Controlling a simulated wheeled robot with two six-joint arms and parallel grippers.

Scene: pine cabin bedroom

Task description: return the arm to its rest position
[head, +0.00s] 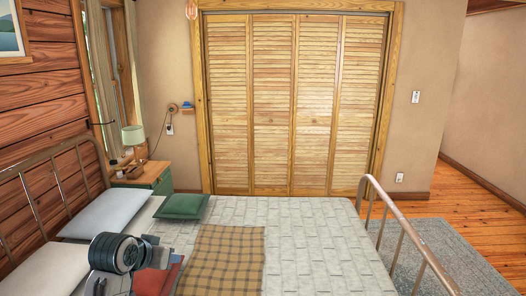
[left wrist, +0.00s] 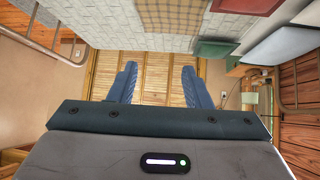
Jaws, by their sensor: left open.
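My left arm comes in at the lower left of the head view, above the bed near the pillows. In the left wrist view my left gripper (left wrist: 160,84) shows two blue fingers spread well apart, with nothing between them. Beyond the gap the louvered closet doors (left wrist: 160,68) show, and the picture is upside down with the bed (left wrist: 110,14) along its top. In the head view I cannot make out the fingers. My right gripper is in neither view.
The bed (head: 310,245) carries a plaid blanket (head: 225,255), a green pillow (head: 182,206), pale pillows (head: 105,212) and a red cushion (head: 158,281) beside my arm. A metal footboard (head: 410,232) stands at right. A nightstand (head: 150,178) with a lamp (head: 134,138) stands at left.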

